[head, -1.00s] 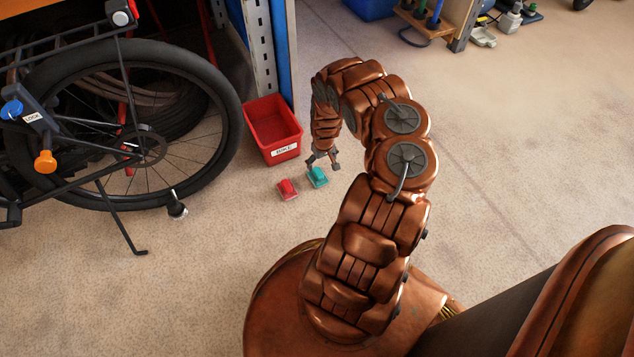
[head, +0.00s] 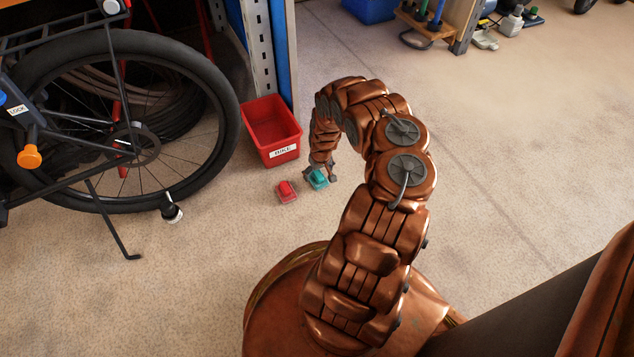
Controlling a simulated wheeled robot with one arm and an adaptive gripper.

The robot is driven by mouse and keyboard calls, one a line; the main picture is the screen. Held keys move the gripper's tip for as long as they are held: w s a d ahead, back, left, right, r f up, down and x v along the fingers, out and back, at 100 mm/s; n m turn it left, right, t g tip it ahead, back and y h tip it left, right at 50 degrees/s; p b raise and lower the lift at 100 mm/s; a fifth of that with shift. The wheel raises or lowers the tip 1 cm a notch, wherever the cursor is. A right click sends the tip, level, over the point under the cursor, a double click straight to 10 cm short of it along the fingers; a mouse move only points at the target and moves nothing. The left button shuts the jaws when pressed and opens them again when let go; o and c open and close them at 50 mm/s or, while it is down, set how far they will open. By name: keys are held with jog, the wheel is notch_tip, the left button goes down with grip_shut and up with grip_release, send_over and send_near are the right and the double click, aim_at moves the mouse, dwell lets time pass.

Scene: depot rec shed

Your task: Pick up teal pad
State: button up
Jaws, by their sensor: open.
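The teal pad (head: 318,179) lies on the concrete floor in the head view, just right of a red pad (head: 286,192). My gripper (head: 321,178) is low over the teal pad, with its fingers apart around or just above it. The gripper partly covers the pad's top. From this angle I cannot tell whether the fingers touch the pad.
A red bin (head: 272,131) with a white label stands behind the pads. A bicycle (head: 120,130) with a black wheel and kickstand is at the left. A blue shelf post (head: 284,50) rises behind the bin. Open floor (head: 500,160) lies to the right.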

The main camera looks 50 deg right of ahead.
aim_at(318, 173)
jog(key=shift+w+f+b, duration=0.2)
jog(key=shift+f+b, duration=0.7)
jog(key=shift+f, duration=0.55)
jog(key=shift+d+r, duration=0.1)
jog(key=c, duration=1.2)
jog(key=shift+c, duration=0.2)
jog(key=shift+r, duration=0.1)
notch_tip(318, 173, up, 10)
jog(key=p, duration=0.7)
